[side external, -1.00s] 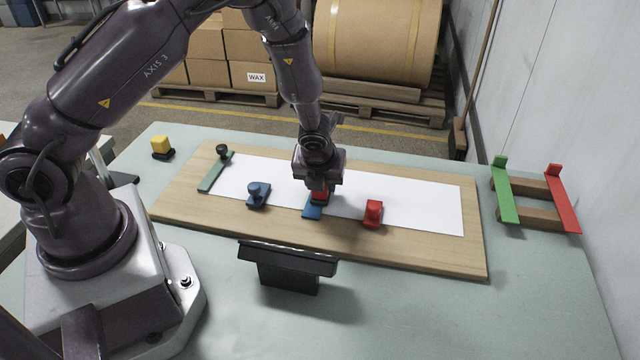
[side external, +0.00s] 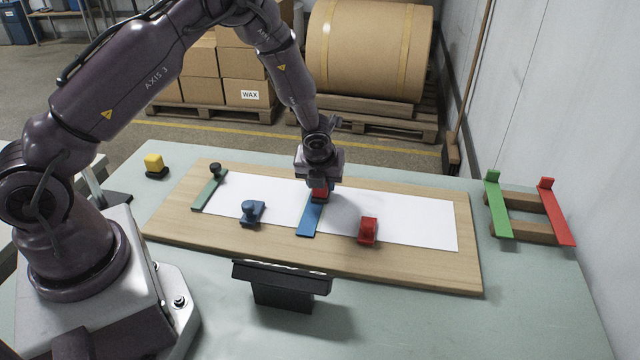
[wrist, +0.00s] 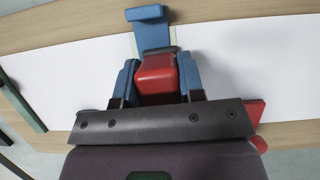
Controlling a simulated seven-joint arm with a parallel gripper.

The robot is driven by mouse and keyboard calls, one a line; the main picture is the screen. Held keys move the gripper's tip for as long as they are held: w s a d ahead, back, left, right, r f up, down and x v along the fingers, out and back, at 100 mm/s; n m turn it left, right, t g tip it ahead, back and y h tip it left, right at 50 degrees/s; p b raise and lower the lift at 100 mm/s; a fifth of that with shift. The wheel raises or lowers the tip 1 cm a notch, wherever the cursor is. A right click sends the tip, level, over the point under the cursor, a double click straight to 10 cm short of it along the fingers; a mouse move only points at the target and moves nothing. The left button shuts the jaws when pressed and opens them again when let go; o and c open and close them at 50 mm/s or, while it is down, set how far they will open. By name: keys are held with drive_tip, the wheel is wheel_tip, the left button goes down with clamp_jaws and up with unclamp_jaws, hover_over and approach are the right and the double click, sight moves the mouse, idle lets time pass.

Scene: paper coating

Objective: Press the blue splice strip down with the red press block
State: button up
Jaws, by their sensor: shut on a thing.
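The blue splice strip (side external: 310,219) lies flat across the white paper, its near end free toward the board's front edge. My gripper (side external: 320,185) is over the strip's far part and points down. It is shut on the red press block (side external: 320,195), which also shows between the blue fingers in the wrist view (wrist: 157,75). The block is low over the strip and appears to rest on it; the contact itself is hidden. In the wrist view the strip (wrist: 152,35) reaches out beyond the block and ends in a raised tab.
The white paper (side external: 420,225) lies on a wooden board (side external: 400,267). A blue handled block (side external: 252,212) is left of the strip, another red block (side external: 368,230) right. A green bar (side external: 209,191) crosses the paper's left end. A black stand (side external: 282,280) is in front.

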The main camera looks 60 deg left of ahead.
sight(318, 192)
drive_tip(key=shift+w+a, duration=0.7)
drive_tip(key=shift+a, duration=0.1)
drive_tip(key=shift+s+d, duration=2)
drive_tip(key=shift+d, duration=0.1)
wheel_tip(318, 192, up, 8)
drive_tip(key=shift+r, duration=0.1)
